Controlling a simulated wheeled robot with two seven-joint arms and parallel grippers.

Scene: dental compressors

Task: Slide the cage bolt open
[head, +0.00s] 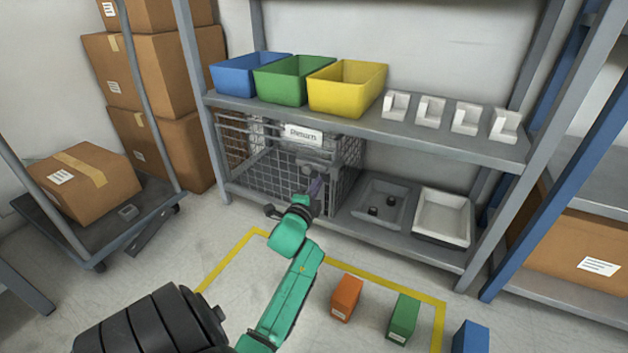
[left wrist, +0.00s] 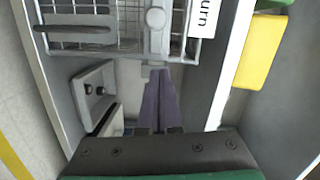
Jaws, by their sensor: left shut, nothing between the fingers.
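The wire cage (head: 270,165) stands on the lower shelf, with a white label (head: 303,134) on its upper front. The cage bolt (left wrist: 157,40) is a pale grey piece with a round knob at the cage front in the left wrist view. In the head view it is small and partly hidden near my gripper. My left gripper (head: 316,187) is in front of the cage. Its purple fingers (left wrist: 158,74) are shut with nothing between them. Their tips are at the lower end of the bolt piece; I cannot tell whether they touch it. My right gripper is not in view.
Blue, green and yellow bins (head: 347,88) and several white holders (head: 430,110) stand on the shelf above. A grey tray (head: 358,207) and a white tray (head: 442,222) lie right of the cage. Small boxes (head: 346,297) stand on the floor. A cart (head: 100,225) is at left.

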